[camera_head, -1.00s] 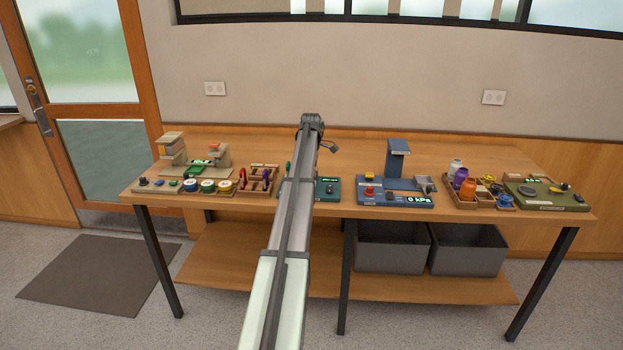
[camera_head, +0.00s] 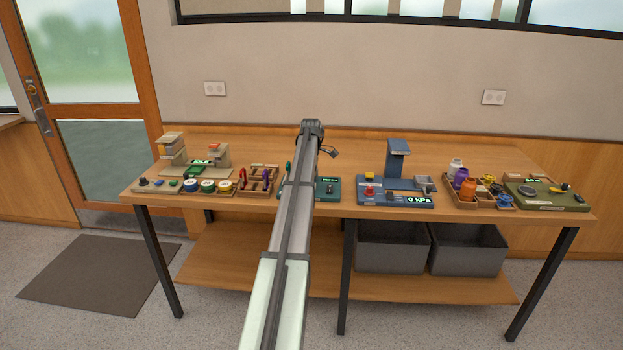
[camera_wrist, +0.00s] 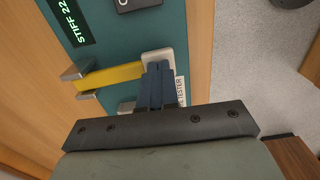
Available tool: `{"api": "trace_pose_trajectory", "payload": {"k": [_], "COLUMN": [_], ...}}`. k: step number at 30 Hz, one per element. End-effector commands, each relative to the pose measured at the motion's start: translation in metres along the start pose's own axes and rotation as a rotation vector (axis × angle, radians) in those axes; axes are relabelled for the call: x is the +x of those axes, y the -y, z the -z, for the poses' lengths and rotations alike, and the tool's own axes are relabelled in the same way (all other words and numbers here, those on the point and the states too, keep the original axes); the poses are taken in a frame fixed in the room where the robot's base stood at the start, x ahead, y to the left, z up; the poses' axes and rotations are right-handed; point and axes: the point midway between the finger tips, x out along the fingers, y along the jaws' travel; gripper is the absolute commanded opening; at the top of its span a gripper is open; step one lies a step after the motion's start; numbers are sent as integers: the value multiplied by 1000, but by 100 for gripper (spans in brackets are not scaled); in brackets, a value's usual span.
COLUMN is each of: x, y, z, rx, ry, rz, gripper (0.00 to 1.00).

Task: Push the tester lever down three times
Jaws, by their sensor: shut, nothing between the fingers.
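In the wrist view a teal tester board (camera_wrist: 110,45) carries a yellow lever (camera_wrist: 112,76). The lever runs between silver bracket pieces at its left and a pale square end piece (camera_wrist: 152,55) at its right. My gripper (camera_wrist: 158,68) is shut and empty. Its dark blue fingertips are over or against the pale end piece; I cannot tell whether they touch it. A green display (camera_wrist: 66,17) reads "STIFF 22", with the rest cut off.
On the wooden table (camera_head: 350,152), a blue gauge station (camera_head: 398,200) stands right of the tester. A wooden rack of carabiners (camera_head: 257,180) stands left. Further right are a bottle tray (camera_head: 476,203) and an olive board (camera_head: 545,197).

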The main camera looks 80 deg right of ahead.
Motion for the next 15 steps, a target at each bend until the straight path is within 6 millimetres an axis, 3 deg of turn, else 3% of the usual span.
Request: {"api": "trace_pose_trajectory", "payload": {"k": [15], "x": [7], "y": [0], "z": [0], "rx": [0], "ry": [0], "rz": [1], "gripper": [0]}}
